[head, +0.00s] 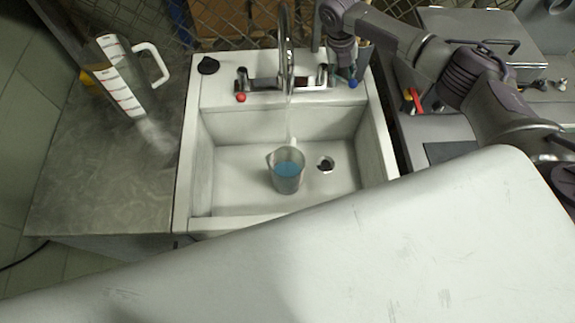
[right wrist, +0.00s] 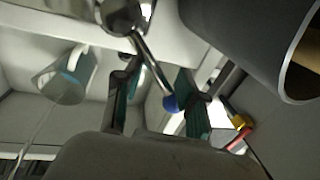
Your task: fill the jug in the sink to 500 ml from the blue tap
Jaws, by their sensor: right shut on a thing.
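The clear jug (head: 287,178) stands upright in the sink (head: 230,160) below the spout (head: 286,45), with bluish water in it. A thin stream runs down from the spout; the jug's marks are too small to read. In the right wrist view the jug (right wrist: 68,82) is at the left, with the stream beside it. My right gripper (head: 346,77) is at the blue tap (head: 353,84), right of the spout. In the right wrist view the fingers of my right gripper (right wrist: 155,108) are shut on the tap's lever, its blue end (right wrist: 170,103) between them. My left gripper is out of view.
The red tap (head: 240,97) is on the left of the faucet. A tall graduated container (head: 118,75) with a handle stands on the left counter (head: 85,180). A drain (head: 325,164) lies right of the jug. A black object (head: 208,65) sits on the sink's back corner.

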